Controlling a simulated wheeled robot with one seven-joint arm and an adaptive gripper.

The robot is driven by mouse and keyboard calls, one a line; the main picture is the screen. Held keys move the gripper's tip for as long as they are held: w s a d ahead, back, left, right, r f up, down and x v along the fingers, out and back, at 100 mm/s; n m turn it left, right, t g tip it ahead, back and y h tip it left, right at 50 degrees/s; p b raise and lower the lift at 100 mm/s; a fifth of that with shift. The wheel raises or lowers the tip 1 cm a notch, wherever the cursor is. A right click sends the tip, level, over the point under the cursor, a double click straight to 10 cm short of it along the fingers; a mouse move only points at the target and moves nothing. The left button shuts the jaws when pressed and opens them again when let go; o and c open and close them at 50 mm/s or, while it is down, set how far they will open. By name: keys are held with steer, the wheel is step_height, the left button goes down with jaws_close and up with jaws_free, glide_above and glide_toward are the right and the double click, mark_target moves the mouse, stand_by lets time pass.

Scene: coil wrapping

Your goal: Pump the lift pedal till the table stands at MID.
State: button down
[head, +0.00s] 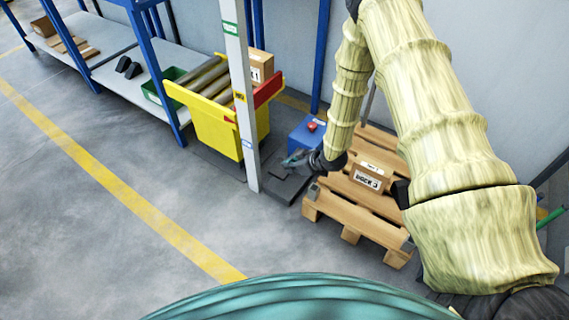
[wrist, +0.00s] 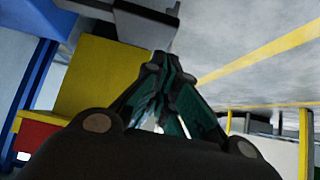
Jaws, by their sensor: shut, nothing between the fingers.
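The lift table has a yellow body (head: 212,130) with grey rollers on top and a red side plate (head: 268,90); its yellow side also shows in the wrist view (wrist: 115,75). A white post (head: 236,60) in front carries green, yellow and blue marks; the yellow mark (head: 239,97) is about level with the red plate in the picture, but its lettering is too small to read. The dark pedal (head: 284,187) is low beside the post's foot. My gripper (head: 290,160) is shut and empty just above the pedal; contact cannot be told. Its closed fingers show in the wrist view (wrist: 168,62).
A blue box with a red button (head: 311,127) stands behind my gripper. A wooden pallet (head: 345,213) with a carton (head: 370,178) lies to the right. Blue-framed shelving (head: 120,60) stands at left. The floor around the yellow line (head: 120,190) is clear.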

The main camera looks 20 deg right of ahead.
steer(key=shift+v, duration=0.95)
steer(key=shift+w+d+r+b, duration=0.3)
steer(key=shift+d+r, duration=0.1)
steer(key=shift+r, duration=0.45)
steer(key=shift+w+d+r+b, duration=0.25)
steer(key=shift+w+d+r, duration=0.1)
steer(key=shift+r, duration=0.5)
steer(key=shift+w+d+r+b, duration=0.2)
steer(key=shift+d+r+b, duration=0.15)
steer(key=shift+r, duration=0.5)
steer(key=b, duration=0.5)
glide_toward(274, 164)
steer(key=shift+w+a, duration=1.2)
step_height(274, 164, down, 2)
steer(key=shift+d+f+b, duration=0.1)
steer(key=shift+b, duration=0.4)
steer(key=shift+f+b, duration=0.3)
steer(key=shift+f, duration=0.25)
